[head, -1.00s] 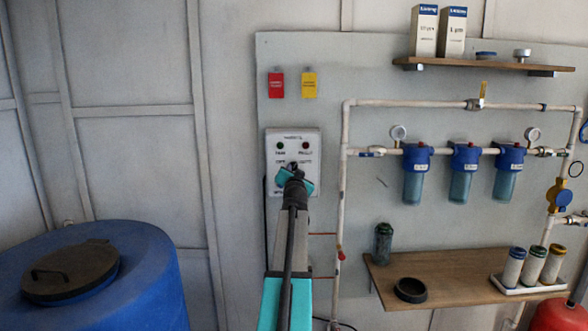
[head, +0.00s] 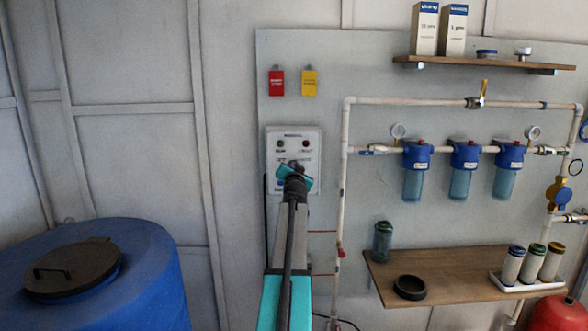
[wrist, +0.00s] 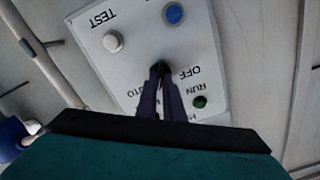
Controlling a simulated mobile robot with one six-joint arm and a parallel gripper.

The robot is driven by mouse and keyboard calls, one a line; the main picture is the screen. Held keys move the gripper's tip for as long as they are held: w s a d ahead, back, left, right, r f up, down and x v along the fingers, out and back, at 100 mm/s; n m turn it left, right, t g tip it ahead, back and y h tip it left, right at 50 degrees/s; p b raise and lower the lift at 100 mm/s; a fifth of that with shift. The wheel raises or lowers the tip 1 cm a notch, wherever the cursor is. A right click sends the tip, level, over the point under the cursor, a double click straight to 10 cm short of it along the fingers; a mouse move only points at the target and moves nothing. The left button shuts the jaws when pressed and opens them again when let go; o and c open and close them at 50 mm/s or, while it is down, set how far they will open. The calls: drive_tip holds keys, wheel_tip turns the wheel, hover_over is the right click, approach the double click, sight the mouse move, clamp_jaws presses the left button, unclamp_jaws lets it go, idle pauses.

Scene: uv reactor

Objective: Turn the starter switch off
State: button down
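The starter panel (head: 309,150) is a pale box on the wall with small lamps at its top. In the wrist view the panel (wrist: 135,70) appears upside down, with OFF and RUN lettering, a white TEST button (wrist: 113,41), a blue button (wrist: 173,14) and a green lamp (wrist: 199,102). The dark starter switch (wrist: 160,67) is a small knob beside the word OFF. My gripper (wrist: 161,82) has its two fingers closed in on this knob. In the head view my gripper (head: 294,168) covers the panel's middle, hiding the switch.
A blue barrel (head: 150,270) with a dark lid stands at left. White pipes with blue-topped filters (head: 462,170) run along the wall at right. A wooden shelf (head: 455,270) sits below them. Red (head: 277,83) and yellow (head: 309,83) tags hang above the panel.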

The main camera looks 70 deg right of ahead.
drive_tip(key=shift+f+n+b, duration=0.2)
drive_tip(key=shift+n+b, duration=0.4)
drive_tip(key=shift+b, duration=0.7)
drive_tip(key=shift+w+a+r+n+b, duration=0.1)
drive_tip(key=shift+n+b, duration=2.65)
drive_tip(key=shift+b, duration=0.55)
drive_tip(key=shift+w+r+n+b, duration=0.1)
drive_tip(key=shift+n+b, duration=2.65)
drive_tip(key=shift+b, duration=0.55)
drive_tip(key=c, duration=1.9)
unclamp_jaws()
drive_tip(key=shift+o, duration=0.2)
drive_tip(key=shift+a, duration=0.15)
